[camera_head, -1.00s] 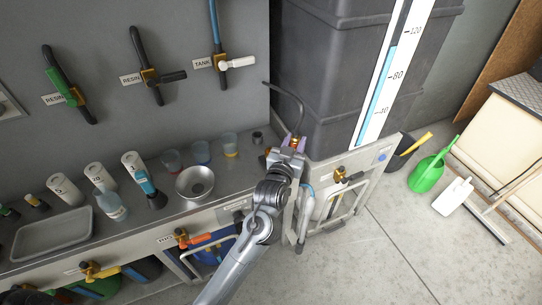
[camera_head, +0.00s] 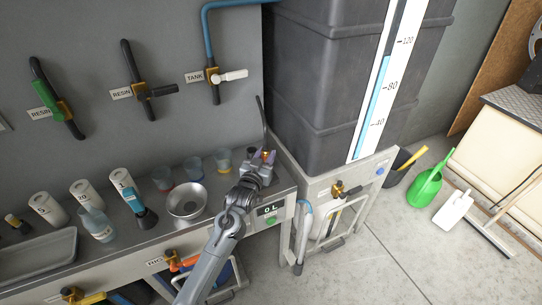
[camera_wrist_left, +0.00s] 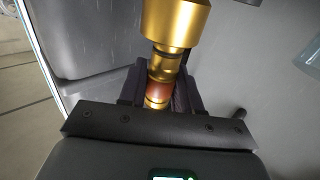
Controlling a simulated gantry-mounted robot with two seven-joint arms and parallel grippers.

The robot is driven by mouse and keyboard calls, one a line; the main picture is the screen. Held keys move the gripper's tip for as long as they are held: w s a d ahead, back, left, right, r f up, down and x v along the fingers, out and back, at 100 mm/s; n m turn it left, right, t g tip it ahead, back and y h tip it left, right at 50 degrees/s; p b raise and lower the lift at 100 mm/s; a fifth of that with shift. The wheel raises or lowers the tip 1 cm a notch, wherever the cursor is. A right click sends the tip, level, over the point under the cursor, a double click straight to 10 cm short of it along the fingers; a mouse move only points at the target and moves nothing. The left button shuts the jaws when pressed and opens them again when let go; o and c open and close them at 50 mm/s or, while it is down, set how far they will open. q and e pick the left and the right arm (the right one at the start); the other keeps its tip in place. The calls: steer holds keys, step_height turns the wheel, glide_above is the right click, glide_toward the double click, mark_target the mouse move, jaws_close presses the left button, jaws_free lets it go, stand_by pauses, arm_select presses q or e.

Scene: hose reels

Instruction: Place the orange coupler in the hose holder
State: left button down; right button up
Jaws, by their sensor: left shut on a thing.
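My left gripper (camera_head: 264,157) is shut on the orange coupler (camera_head: 268,155), above the right end of the metal counter. In the left wrist view the coupler (camera_wrist_left: 157,90) shows as an orange-brown band with gold metal between the dark fingers (camera_wrist_left: 160,85). A wider gold fitting (camera_wrist_left: 175,22) extends beyond it. A dark hose (camera_head: 262,118) rises from the gripper. I cannot make out the hose holder; the gripper and arm cover that end of the counter. My right gripper is not in view.
A steel bowl (camera_head: 187,201), several small cups and white bottles stand along the counter (camera_head: 150,232) left of the gripper. A large dark tank (camera_head: 335,80) stands close on the right. The wall behind carries valve handles, including the tank valve (camera_head: 213,76).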

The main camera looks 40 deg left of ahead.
arm_select(q)
steer(key=shift+s+d+f, duration=0.1)
steer(key=shift+d+f, duration=0.05)
steer(key=shift+f, duration=0.75)
steer(key=shift+f, duration=0.1)
steer(key=shift+f, duration=0.15)
steer(key=c, duration=0.8)
jaws_free()
